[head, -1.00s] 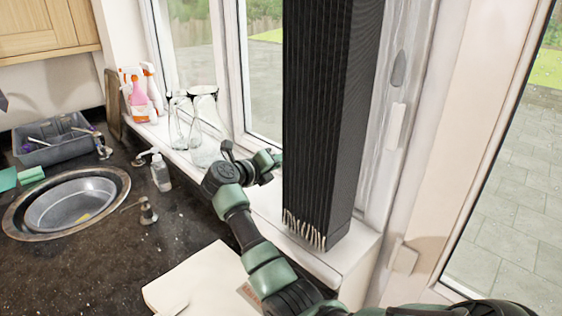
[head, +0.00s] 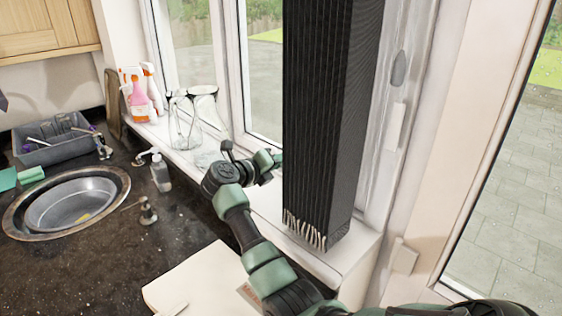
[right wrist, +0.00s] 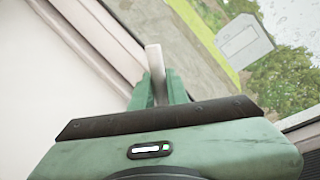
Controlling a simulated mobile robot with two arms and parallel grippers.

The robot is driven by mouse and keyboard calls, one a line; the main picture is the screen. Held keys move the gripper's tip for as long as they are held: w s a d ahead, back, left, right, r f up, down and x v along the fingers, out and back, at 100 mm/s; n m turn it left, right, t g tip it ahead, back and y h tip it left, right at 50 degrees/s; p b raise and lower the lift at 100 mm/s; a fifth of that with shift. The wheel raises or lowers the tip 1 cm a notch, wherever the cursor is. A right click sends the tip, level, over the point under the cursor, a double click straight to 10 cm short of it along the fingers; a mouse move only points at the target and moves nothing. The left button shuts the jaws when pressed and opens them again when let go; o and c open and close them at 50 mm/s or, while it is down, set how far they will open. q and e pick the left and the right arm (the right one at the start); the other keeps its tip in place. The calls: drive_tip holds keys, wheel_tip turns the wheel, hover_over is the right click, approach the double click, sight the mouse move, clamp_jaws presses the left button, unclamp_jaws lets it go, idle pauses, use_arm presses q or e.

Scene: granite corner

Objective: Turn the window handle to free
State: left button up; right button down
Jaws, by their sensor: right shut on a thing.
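My right arm reaches in from the bottom right of the head view, and its gripper (head: 267,162) is at the window frame, just left of the tall black ribbed column. In the right wrist view the gripper's green fingers (right wrist: 159,92) are shut on a pale window handle (right wrist: 154,62), whose bar sticks up between them. The handle lies close to the window frame (right wrist: 100,35). I cannot make out the handle in the head view. My left gripper is not in view.
Upturned glasses (head: 192,118) and spray bottles (head: 141,95) stand on the sill to the left. A sink (head: 70,203), a soap bottle (head: 161,173) and a pale board (head: 195,278) are on the dark counter.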

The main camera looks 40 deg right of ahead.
idle(0.3)
drive_tip(key=shift+f, duration=0.1)
drive_tip(key=m+b, duration=0.1)
drive_tip(key=b, duration=0.1)
drive_tip(key=s+r+m+t+b, duration=0.1)
drive_tip(key=b, duration=0.2)
drive_tip(key=shift+s+m, duration=0.2)
drive_tip(key=shift+m, duration=0.2)
drive_tip(key=shift+s+r+h, duration=0.1)
drive_tip(key=shift+r+h, duration=0.05)
drive_tip(key=shift+h, duration=0.15)
drive_tip(key=shift+s+r+m+b, duration=0.15)
drive_tip(key=shift+r+m+b, duration=0.1)
drive_tip(key=shift+m+b, duration=0.05)
drive_tip(key=c, duration=1.4)
unclamp_jaws()
